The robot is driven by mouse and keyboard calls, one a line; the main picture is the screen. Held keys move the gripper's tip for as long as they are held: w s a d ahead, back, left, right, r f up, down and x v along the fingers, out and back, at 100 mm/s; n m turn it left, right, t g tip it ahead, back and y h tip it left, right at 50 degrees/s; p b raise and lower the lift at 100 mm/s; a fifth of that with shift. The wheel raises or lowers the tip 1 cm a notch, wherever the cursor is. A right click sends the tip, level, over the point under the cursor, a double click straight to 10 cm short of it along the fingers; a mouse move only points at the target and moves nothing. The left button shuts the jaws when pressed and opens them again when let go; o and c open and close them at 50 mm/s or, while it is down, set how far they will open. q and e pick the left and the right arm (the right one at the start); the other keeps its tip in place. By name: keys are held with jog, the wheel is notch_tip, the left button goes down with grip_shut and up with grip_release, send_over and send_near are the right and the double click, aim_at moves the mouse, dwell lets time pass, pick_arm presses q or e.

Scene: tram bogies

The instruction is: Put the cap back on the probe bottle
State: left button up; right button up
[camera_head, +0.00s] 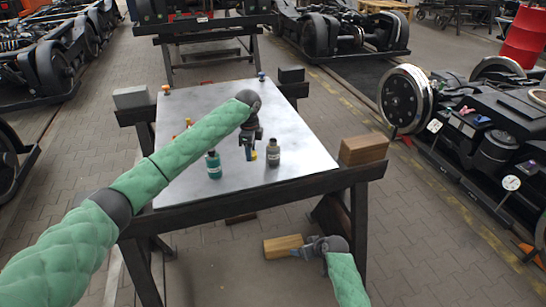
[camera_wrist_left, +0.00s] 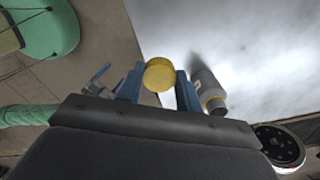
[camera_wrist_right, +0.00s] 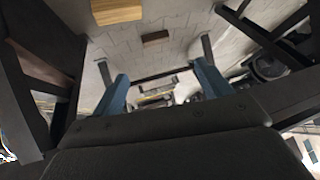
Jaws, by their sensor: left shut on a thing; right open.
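My left gripper (camera_head: 250,152) is over the front middle of the metal tabletop (camera_head: 305,145), shut on a yellow cap (camera_wrist_left: 159,75) that sits between its blue fingertips. A grey bottle (camera_head: 273,152) with a pale label stands upright just right of the gripper. It also shows beside the right-hand finger in the left wrist view (camera_wrist_left: 205,88). A teal bottle (camera_head: 213,166) with a dark top stands to the gripper's left. I cannot tell from a label which one is the probe bottle.
A wooden block (camera_head: 364,149) sits at the table's right front corner. Another wooden block (camera_head: 283,246) is low near my right gripper. Small orange pieces (camera_head: 188,122) are partly hidden behind my left arm. The tabletop's right and back are mostly clear. Bogies (camera_head: 480,130) stand around.

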jog(key=w+a+r+n+t+y, duration=0.1)
jog(key=w+a+r+n+y, duration=0.1)
jog(key=w+r, duration=0.85)
pick_arm(q)
jog(key=w+d+r+m, duration=0.2)
jog(key=w+m, duration=0.1)
jog(key=w+d+r+m+b, duration=0.1)
jog(key=w+d+r+m, duration=0.1)
jog(key=w+d+m, duration=0.1)
jog(key=w+d+r+m, duration=0.1)
jog(key=w+d+m, duration=0.1)
jog(key=w+m, duration=0.2)
jog(key=shift+w+d+r+m+b, duration=0.2)
jog(key=shift+r+m+b, duration=0.1)
jog(key=shift+r+m, duration=0.15)
jog(key=shift+w+d+r+m, duration=0.3)
jog(key=shift+r+m, duration=0.05)
jog(key=shift+m, duration=0.3)
pick_arm(e)
jog(key=n+t+y, duration=0.2)
send_near(278, 153)
jog(key=shift+w+a+f, duration=0.1)
jog(key=shift+w+f, duration=0.15)
jog(key=shift+f, duration=0.05)
jog(key=shift+w+a, duration=0.1)
jog(key=x, duration=1.2)
jog(key=shift+r, duration=0.1)
jog(key=shift+c, duration=0.3)
